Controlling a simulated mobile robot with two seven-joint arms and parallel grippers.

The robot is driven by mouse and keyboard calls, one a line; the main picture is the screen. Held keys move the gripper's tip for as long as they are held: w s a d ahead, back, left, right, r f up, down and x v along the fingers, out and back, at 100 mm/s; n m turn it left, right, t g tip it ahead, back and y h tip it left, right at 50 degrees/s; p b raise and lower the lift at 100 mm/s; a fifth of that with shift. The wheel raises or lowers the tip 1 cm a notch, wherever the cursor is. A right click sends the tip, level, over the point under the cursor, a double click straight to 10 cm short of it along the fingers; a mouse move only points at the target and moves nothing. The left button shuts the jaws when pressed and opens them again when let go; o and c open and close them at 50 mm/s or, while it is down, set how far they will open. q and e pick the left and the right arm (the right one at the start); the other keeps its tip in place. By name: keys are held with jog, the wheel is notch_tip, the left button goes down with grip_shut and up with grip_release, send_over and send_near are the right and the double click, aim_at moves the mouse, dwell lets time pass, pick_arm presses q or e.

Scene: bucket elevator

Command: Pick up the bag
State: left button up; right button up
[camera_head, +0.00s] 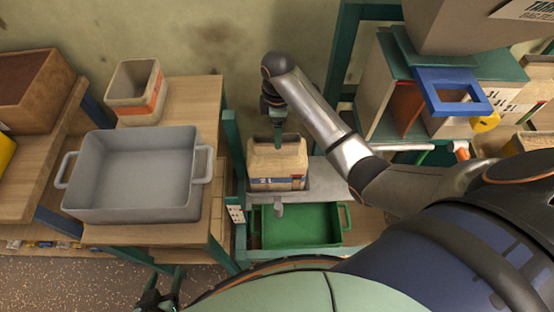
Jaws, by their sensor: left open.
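The bag (262,160) is a beige block-like thing with a label reading 21 on its front. It sits on a grey metal surface (322,182) in the middle of the view. The right arm comes in from the right and bends down over the bag. Its dark right gripper (278,136) overlaps the bag's top; the fingertips are partly hidden, and I cannot tell whether they touch or grip it. My left gripper (155,298) is open and low at the bottom left, away from the bag, beside the wooden table.
A green tray (297,226) lies in front of the bag. A large grey bin (135,172) and a beige container with an orange band (136,92) stand on the wooden table (203,100) to the left. A blue frame (453,91) and boxes crowd the right.

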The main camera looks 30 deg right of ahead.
send_over(277, 161)
jog(key=w+d, duration=0.2)
jog(key=w, duration=0.1)
jog(key=f, duration=0.5)
jog(key=shift+a+f, duration=0.1)
jog(key=shift+a, duration=0.1)
grip_shut()
dwell(0.7)
jog(key=shift+w+r, duration=0.2)
